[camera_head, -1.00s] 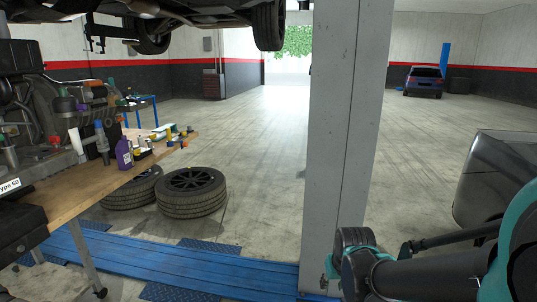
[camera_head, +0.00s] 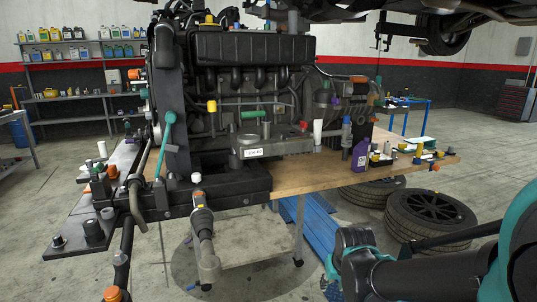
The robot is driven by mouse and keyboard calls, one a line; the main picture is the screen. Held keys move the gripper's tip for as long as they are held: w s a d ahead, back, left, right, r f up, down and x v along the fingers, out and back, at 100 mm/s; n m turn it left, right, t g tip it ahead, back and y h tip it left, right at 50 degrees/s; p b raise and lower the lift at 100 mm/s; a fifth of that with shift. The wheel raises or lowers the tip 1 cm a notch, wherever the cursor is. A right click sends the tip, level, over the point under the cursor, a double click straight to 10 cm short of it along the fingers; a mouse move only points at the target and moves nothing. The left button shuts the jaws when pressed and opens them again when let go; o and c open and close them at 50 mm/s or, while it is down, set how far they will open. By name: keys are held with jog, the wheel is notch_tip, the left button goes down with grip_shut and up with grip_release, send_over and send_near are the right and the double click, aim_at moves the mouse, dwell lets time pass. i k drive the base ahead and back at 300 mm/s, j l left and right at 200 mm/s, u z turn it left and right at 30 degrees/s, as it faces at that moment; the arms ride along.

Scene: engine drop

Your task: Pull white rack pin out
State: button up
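A small white knob (camera_head: 197,178) sits on the front of the black beam of the engine stand (camera_head: 235,190), at left of centre. A white upright cylinder (camera_head: 102,149) stands on the stand's left part, and another white cylinder (camera_head: 317,133) stands by the bench. I cannot tell for certain which is the white rack pin. The dark engine (camera_head: 250,75) rests above the stand, behind a plate marked "Type 50" or similar. My teal and black arm reaches in from the lower right, away from the stand. My gripper's fingers do not show.
A wooden bench top (camera_head: 300,175) with bottles and small items extends right of the stand. Two tyres (camera_head: 430,217) lie on the floor behind my arm. Shelves (camera_head: 85,80) stand at the back left. Rods and handles stick out of the stand's front.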

aim_at(196, 177)
jog(key=i+u, duration=0.45)
jog(key=i+l+u, duration=0.1)
jog(key=i+u, duration=0.35)
jog(key=i+l+u, duration=0.3)
jog(key=u, duration=0.15)
jog(key=k, duration=0.45)
